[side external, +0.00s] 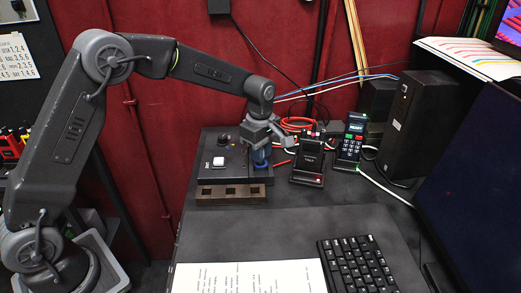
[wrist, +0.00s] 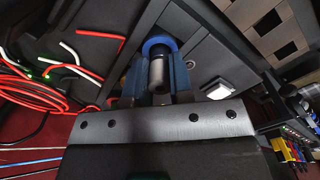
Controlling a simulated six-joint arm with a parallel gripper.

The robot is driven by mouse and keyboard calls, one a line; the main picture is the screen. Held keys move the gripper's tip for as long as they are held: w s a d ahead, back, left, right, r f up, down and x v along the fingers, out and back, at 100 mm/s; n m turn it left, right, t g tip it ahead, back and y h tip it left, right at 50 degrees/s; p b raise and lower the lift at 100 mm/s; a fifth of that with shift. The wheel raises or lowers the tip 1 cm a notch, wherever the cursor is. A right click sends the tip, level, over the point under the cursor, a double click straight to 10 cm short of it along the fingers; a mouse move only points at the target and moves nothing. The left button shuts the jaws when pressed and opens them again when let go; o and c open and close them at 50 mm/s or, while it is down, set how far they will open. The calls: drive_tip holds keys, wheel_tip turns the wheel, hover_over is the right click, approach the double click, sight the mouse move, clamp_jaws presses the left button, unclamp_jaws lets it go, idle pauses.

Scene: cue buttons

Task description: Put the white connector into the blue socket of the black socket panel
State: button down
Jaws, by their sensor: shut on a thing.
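The black socket panel (side external: 236,152) lies on the desk below my wrist. Its blue socket (wrist: 160,43) shows as a blue ring in the wrist view; in the side view blue (side external: 261,158) shows under my gripper (side external: 262,148). My gripper, also in the wrist view (wrist: 155,80), is shut on a short cylindrical connector (wrist: 158,68), which looks dark grey with a paler band rather than plainly white. The connector lines up with the ring and overlaps it in the wrist view. I cannot tell how deep its far end sits. In the side view my gripper hides the connector.
A white square button (side external: 219,161) and a black knob (side external: 225,141) are on the panel. A brown block with square holes (side external: 230,194) stands in front. A black device (side external: 308,160), a keypad device (side external: 350,142) and red cables (side external: 297,124) are to the right.

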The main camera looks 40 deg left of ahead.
drive_tip(key=shift+f, duration=0.35)
idle(0.3)
drive_tip(key=c, duration=0.8)
unclamp_jaws()
drive_tip(key=shift+r, duration=0.1)
drive_tip(key=shift+r, duration=3.45)
